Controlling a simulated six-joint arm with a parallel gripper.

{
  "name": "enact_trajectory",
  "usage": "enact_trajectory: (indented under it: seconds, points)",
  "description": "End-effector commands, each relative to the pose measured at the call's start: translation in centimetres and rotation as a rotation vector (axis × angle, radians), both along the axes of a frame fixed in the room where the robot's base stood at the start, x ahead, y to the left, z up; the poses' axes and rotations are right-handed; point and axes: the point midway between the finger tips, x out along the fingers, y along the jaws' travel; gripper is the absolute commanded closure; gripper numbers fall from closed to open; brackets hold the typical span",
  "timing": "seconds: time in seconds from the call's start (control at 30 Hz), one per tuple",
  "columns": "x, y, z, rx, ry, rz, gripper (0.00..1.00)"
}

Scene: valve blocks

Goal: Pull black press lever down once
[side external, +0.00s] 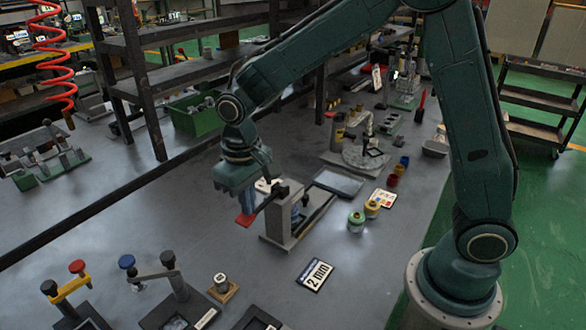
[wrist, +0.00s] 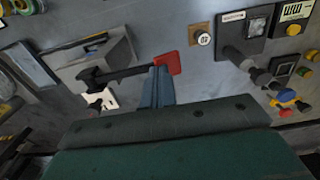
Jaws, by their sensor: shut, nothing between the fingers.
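The black press lever (side external: 268,203) is a dark bar with a red end piece (side external: 244,220), sloping down to the left from the grey press (side external: 280,228) in the side view. In the wrist view the lever (wrist: 125,73) runs from the press body (wrist: 108,55) to its red end (wrist: 168,63). My gripper (side external: 248,210) is shut and empty, pointing down at the lever near the red end. In the wrist view its fingertips (wrist: 159,70) overlap the bar beside the red piece. I cannot tell whether they touch it.
A yellow-armed lever (side external: 68,288) and a grey-armed lever (side external: 155,275) stand at the lower left. A small knob on a wooden block (side external: 222,287) and a "2 mm" card (side external: 315,274) lie in front. Cans (side external: 357,221) stand right of the press. Table left of the lever is clear.

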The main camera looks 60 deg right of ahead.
Motion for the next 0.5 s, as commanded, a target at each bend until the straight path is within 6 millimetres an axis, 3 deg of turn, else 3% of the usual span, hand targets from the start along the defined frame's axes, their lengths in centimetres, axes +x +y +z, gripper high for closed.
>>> enact_trajectory:
  seconds: [0.5]
  points:
    - [0.1, 0.1, 2.1, 0.002, -0.004, 0.003, 1.0]
